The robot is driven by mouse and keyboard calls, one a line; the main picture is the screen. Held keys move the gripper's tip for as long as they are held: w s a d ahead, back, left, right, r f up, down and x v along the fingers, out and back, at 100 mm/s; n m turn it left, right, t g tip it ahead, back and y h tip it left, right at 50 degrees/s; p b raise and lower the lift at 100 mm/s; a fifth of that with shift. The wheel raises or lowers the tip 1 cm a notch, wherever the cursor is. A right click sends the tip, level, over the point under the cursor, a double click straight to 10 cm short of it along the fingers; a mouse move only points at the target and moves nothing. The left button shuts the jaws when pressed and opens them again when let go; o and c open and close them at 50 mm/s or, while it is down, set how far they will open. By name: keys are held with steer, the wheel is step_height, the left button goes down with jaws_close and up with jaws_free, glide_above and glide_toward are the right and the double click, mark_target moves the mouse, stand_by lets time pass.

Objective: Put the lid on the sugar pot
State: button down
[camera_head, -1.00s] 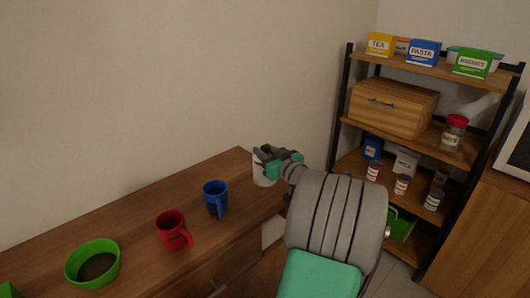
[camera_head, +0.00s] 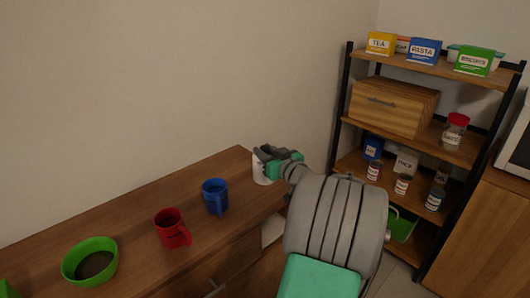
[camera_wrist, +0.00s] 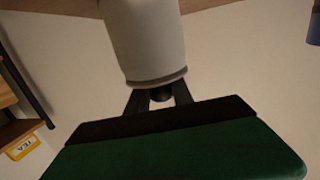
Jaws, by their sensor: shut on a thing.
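The white sugar pot (camera_head: 261,174) stands on the far right end of the wooden counter, partly hidden behind my gripper. In the wrist view the pot (camera_wrist: 143,35) appears upside down, with a grey-beige lid edge (camera_wrist: 158,79) at its mouth. My gripper (camera_head: 267,155) is directly over the pot. In the wrist view its fingers (camera_wrist: 160,98) are shut on the lid's dark round knob (camera_wrist: 162,94). The lid looks in line with the pot's rim; whether it is fully seated I cannot tell.
A blue mug (camera_head: 215,197), a red mug (camera_head: 173,229) and a green bowl (camera_head: 72,268) stand on the counter (camera_head: 130,207) left of the pot. A shelf unit (camera_head: 340,125) with boxes and jars stands to the right. A wall lies behind the counter.

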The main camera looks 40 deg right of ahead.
steer(key=c, duration=1)
jaws_free()
steer(key=shift+c, duration=0.2)
steer(key=s+a, duration=0.1)
steer(key=s, duration=0.6)
steer(key=shift+s+a+r+b, duration=0.2)
steer(key=shift+s+r+b, duration=0.15)
steer(key=shift+r+b, duration=0.05)
